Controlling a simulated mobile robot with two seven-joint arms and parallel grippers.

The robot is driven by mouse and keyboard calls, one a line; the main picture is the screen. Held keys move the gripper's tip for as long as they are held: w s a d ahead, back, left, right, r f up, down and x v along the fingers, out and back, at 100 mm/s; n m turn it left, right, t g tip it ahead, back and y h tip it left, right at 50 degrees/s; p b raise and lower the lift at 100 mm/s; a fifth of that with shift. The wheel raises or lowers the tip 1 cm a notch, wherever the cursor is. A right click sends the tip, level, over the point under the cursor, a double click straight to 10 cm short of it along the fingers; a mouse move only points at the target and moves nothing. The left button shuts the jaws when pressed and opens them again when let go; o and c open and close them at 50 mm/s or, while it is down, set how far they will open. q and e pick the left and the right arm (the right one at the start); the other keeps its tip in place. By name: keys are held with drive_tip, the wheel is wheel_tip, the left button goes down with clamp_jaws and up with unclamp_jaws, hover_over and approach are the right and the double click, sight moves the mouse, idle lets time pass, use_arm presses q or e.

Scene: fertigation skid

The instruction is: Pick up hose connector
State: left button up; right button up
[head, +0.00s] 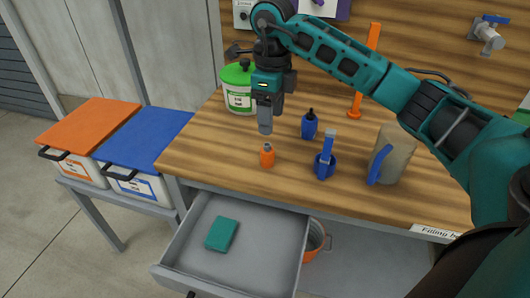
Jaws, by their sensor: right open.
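A small orange piece with a grey top (267,156), which looks like the hose connector, stands upright near the front edge of the wooden bench in the head view. My right gripper (265,125) points down above it, a little behind it in the picture, and is apart from it. The gripper is open with nothing seen in it; one finger largely hides the other. My left gripper is out of view.
A blue bottle (309,125), a blue part with an upright handle (325,163) and a beige jug (392,155) stand to the right. A green-lidded tub (239,90) stands behind left. An open drawer (255,270) holding a teal block (221,234) juts out below the bench (210,150).

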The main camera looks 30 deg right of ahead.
sight(271, 151)
wheel_tip(271, 151, down, 12)
drive_tip(key=shift+r, duration=0.1)
idle(0.5)
drive_tip(key=shift+c, duration=0.4)
drive_tip(key=c, duration=1)
drive_tip(key=shift+r, duration=0.1)
